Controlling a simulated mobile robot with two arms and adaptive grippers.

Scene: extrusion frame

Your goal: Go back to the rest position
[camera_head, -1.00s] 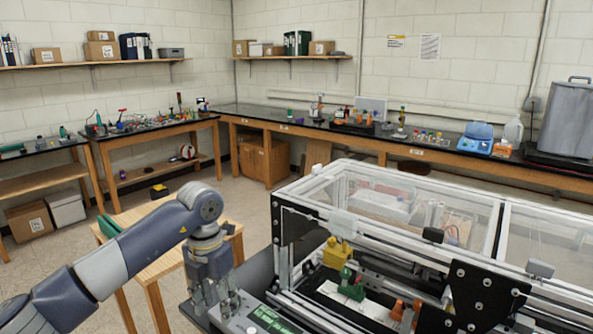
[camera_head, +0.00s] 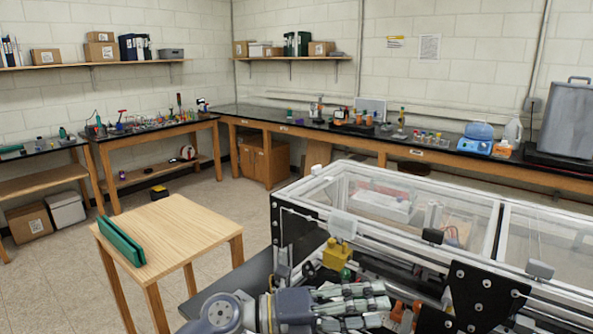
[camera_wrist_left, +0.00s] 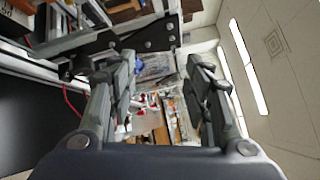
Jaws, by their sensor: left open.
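My left gripper (camera_head: 352,304) is at the bottom middle of the head view, lying roughly level with its fingers pointing right, in front of the extrusion frame (camera_head: 365,228). In the left wrist view its two fingers (camera_wrist_left: 160,95) are apart with nothing between them, so it is open and empty. The frame's bars and black plate also show at the upper left of the wrist view (camera_wrist_left: 150,38). My right gripper is in neither view.
A small wooden table (camera_head: 185,225) with a green object (camera_head: 121,241) stands left of the frame. A yellow part (camera_head: 337,254) and orange parts lie inside the frame. Benches line the walls. Floor is free left of the small table.

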